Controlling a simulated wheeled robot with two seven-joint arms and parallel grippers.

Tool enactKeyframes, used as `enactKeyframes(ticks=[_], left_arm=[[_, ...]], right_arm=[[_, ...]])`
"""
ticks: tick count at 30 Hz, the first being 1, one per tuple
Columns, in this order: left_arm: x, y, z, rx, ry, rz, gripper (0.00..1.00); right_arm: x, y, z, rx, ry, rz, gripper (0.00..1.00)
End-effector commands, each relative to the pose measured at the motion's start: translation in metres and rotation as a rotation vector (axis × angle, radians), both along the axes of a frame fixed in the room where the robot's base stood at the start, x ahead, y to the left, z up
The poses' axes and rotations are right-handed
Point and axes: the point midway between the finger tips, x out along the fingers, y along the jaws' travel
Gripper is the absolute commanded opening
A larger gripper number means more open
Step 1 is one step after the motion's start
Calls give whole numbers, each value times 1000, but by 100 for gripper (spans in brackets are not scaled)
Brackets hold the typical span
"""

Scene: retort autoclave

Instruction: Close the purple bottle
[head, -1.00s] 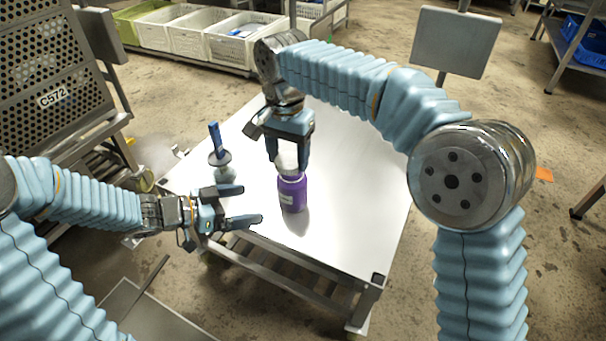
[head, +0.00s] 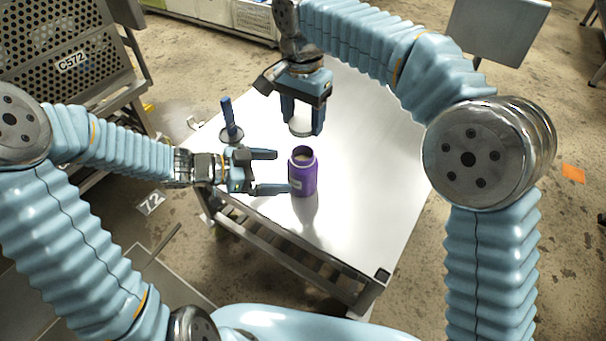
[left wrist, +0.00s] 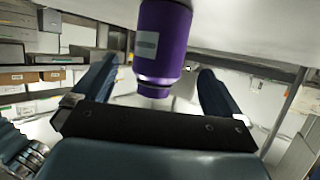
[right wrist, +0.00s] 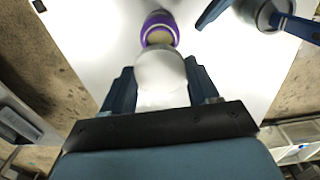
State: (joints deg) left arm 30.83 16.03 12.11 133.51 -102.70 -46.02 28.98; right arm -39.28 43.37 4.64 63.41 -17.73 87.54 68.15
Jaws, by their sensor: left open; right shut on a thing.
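The purple bottle (head: 303,180) stands upright and open on the white table, its mouth showing pale contents. It also shows in the left wrist view (left wrist: 166,35) and, partly behind the lid, in the right wrist view (right wrist: 160,22). My right gripper (head: 303,122) is shut on the white lid (head: 299,128), held above and a little behind the bottle, apart from it. The lid fills the space between the fingers in the right wrist view (right wrist: 162,78). My left gripper (head: 283,172) is open, low at the bottle's left side, fingers pointing at it; contact is unclear.
The white table (head: 360,170) is clear to the right of the bottle. A blue-handled tool (head: 229,115) with a round grey disc stands behind my left gripper. A perforated metal rack (head: 60,50) stands at the left, and crates (head: 215,10) are at the back.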

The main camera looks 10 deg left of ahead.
Motion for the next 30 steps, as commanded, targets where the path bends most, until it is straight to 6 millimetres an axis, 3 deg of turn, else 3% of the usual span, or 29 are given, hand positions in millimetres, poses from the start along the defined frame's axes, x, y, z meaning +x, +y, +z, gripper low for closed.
enactKeyframes(ticks=[6,12,26,30], left_arm=[[18,-35,-17,-2,2,-4,100],[31,-57,-27,-1,1,-3,100],[36,-65,-31,1,0,-1,100],[36,-65,-31,1,0,0,80]], right_arm=[[0,0,0,0,0,0,32],[0,0,0,0,0,0,32],[0,0,0,0,0,0,32],[0,0,0,0,0,0,32]])
